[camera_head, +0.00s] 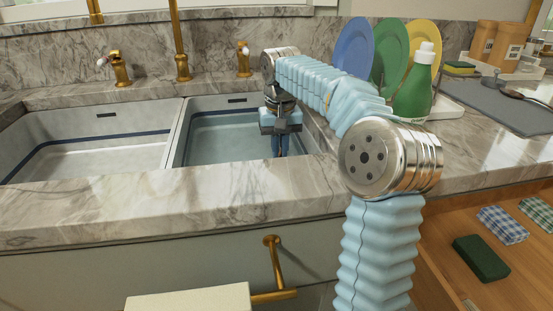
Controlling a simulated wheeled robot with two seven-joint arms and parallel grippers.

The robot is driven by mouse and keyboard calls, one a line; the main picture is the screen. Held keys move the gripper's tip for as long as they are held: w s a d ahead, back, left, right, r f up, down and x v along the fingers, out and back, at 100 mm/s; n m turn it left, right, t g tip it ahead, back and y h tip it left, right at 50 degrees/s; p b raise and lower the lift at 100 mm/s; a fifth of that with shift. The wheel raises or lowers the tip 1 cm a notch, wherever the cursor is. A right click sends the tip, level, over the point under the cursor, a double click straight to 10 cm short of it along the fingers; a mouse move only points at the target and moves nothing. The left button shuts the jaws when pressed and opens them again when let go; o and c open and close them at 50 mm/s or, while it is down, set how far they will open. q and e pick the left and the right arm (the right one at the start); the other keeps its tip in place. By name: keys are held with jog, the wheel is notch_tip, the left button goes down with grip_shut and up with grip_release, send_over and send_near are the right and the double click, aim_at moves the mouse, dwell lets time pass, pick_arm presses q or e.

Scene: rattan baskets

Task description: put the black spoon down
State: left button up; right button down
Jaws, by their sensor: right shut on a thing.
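My right arm reaches over the counter from the lower right. Its gripper (280,146) points down inside the right sink basin (215,108). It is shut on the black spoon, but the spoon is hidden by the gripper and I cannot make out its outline. I cannot tell whether the spoon touches the basin floor. My left gripper is not in view.
The left basin (90,140) is empty. Brass taps (181,66) stand behind. An open drawer (450,285) holds sponges.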

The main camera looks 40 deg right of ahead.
jog(key=shift+f, duration=1.6)
jog(key=c, duration=1.2)
grip_release()
notch_tip(320, 180, up, 12)
jog(key=shift+s+a, duration=0.15)
jog(key=shift+s, duration=0.15)
